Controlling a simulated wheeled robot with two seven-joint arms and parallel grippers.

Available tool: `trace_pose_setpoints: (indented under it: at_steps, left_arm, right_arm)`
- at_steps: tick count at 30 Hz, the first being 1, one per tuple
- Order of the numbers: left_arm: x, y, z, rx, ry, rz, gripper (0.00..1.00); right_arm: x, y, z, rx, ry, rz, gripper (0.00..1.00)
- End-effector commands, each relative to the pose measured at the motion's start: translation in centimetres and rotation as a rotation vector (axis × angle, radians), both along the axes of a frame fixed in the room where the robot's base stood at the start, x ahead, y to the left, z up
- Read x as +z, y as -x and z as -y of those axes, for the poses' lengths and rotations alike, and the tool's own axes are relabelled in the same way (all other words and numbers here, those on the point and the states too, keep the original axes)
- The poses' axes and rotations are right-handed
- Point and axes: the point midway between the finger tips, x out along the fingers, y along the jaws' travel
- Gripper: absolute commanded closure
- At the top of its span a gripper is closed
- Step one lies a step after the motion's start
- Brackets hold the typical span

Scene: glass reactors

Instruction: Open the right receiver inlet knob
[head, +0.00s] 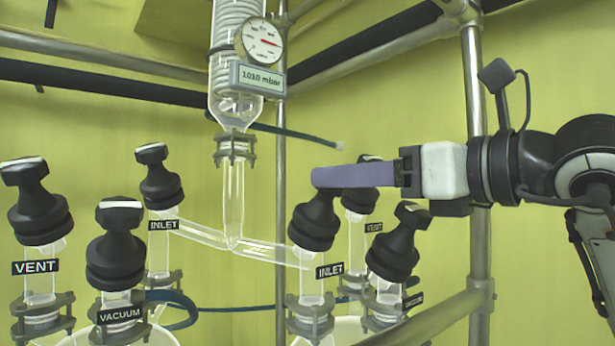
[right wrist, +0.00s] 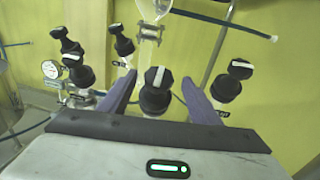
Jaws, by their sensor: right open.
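The right receiver inlet knob (head: 314,222) is a black ribbed knob above the right-hand INLET label (head: 329,271). In the head view, my right gripper (head: 318,177) comes in from the right, its purple fingers overlapping in the picture and covering the top of this knob. In the right wrist view, the fingers of the right gripper (right wrist: 158,80) are spread apart. A black knob with a white stripe on its top (right wrist: 155,95), apparently the inlet knob, shows between them. I cannot tell whether either finger touches it. My left gripper is not in view.
The right vent knob (head: 361,198) is just behind the fingers, and the right vacuum knob (head: 393,255) is below them. The left receiver's knobs (head: 116,250) stand at left. A glass condenser (head: 236,60) with a gauge hangs above. Metal frame poles (head: 475,150) stand near my arm.

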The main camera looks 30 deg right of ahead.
Motion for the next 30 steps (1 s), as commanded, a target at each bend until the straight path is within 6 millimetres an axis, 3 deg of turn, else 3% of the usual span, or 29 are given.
trace_pose_setpoints:
  at_steps: [6, 12, 24, 30]
  left_arm:
    - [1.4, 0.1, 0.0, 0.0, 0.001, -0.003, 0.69]
    - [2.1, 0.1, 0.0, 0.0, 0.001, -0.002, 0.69]
    - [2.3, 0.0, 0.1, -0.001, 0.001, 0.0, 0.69]
    - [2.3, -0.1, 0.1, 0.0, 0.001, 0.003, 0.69]
  right_arm:
    - [0.2, -4.2, -0.8, 0.005, -0.001, -0.005, 0.43]
    - [0.2, -6.8, -1.3, 0.004, -0.002, -0.001, 0.43]
    - [0.0, -7.7, -1.4, 0.003, -0.001, 0.001, 0.43]
    - [0.0, -7.7, -1.4, 0.003, -0.001, 0.0, 0.75]
